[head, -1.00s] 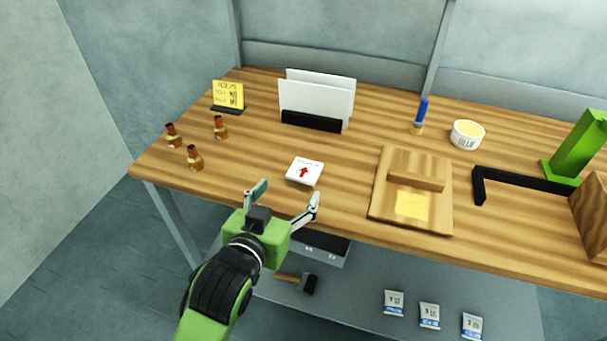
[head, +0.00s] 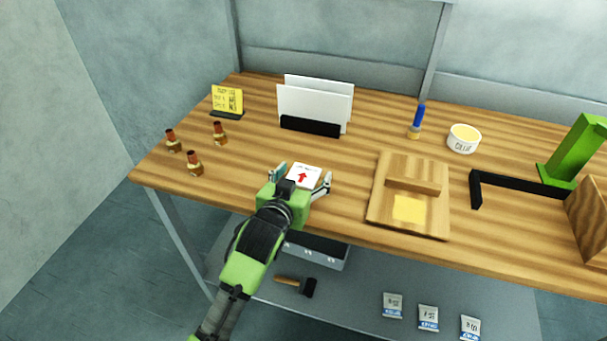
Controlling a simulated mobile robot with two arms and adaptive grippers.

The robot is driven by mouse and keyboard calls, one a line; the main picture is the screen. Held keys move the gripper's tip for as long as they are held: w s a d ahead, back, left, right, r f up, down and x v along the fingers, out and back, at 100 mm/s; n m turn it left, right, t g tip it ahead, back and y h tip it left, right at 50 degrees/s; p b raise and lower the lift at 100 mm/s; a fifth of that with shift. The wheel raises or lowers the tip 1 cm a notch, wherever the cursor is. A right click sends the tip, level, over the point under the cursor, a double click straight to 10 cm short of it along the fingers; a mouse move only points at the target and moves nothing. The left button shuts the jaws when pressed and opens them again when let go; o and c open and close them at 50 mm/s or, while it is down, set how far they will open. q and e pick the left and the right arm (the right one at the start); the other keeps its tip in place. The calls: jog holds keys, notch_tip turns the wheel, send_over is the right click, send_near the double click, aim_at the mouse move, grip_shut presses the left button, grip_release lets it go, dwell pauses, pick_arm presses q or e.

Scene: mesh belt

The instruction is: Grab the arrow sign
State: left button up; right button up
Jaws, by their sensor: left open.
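The arrow sign (head: 305,174) is a small white piece with a red arrow, on the wooden table near its front edge, left of the middle. My left gripper (head: 301,180) is open, with one finger at the left side of the sign and the other at its right side. I cannot tell whether the fingers touch it. The gripper's body hides the sign's near edge. My right gripper is not in view.
A holder with white sheets (head: 313,105) stands behind the sign. Several small brown bottles (head: 194,163) stand to the left, by a yellow note stand (head: 228,102). A wooden board with a block (head: 378,212) lies to the right. A glue tub (head: 463,139) is farther right.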

pick_arm(q)
jog(key=c, duration=1.2)
jog(key=shift+o, duration=0.2)
